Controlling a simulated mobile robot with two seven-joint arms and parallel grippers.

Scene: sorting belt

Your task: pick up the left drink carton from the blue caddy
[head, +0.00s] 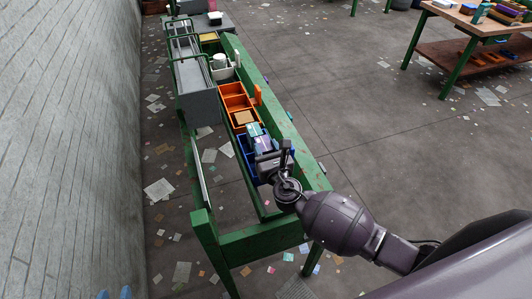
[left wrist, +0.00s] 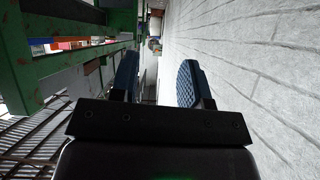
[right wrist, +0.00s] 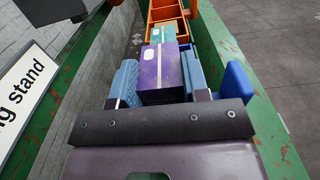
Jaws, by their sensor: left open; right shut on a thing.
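The blue caddy (head: 243,152) sits on the green stand in the head view, partly hidden by my right gripper; a blue part of it (right wrist: 238,92) shows in the right wrist view. My right gripper (right wrist: 158,72) is shut on a purple drink carton (right wrist: 162,78), one blue finger on each side. The carton also shows in the head view (head: 262,142). A teal carton (right wrist: 161,35) stands just beyond it. Whether the purple carton is raised off the caddy floor is unclear. My left gripper (left wrist: 157,82) is open and empty, away from the caddy; its fingertips show at the head view's bottom edge (head: 115,293).
Orange bins (head: 235,101) stand beyond the caddy, with a white container (head: 222,68) farther back. Green rails flank the row. A sign reading "ng stand" (right wrist: 22,88) is at left in the right wrist view. A grey wall (head: 65,150) runs along the left.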

